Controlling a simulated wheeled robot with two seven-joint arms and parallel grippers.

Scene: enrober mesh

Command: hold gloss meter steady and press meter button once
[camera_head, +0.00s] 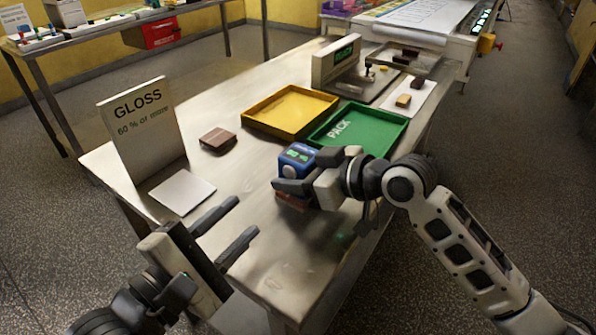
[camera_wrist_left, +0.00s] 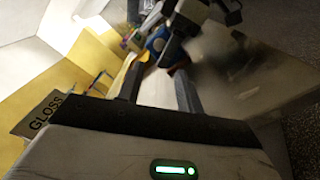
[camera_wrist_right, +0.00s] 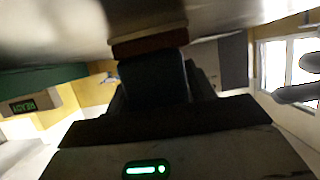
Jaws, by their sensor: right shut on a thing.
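The gloss meter (camera_head: 297,157) is a small blue box with a pale top and a green display, near the middle of the table. My right gripper (camera_head: 300,184) is shut on it; its fingers hide part of the meter's sides. A red-brown block (camera_head: 291,201) shows right under the meter. In the right wrist view the meter (camera_wrist_right: 153,78) is a dark block between the fingers, with the red-brown block (camera_wrist_right: 150,42) against its end. My left gripper (camera_head: 240,222) is open and empty, left of and nearer than the meter. I cannot make out the button clearly.
A GLOSS sign (camera_head: 143,125) reading "60 % or more" stands at the table's left, behind a white plate (camera_head: 182,192). A brown block (camera_head: 218,139) lies near a yellow tray (camera_head: 265,126) and a green PACK tray (camera_head: 397,128). The near left table top is clear.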

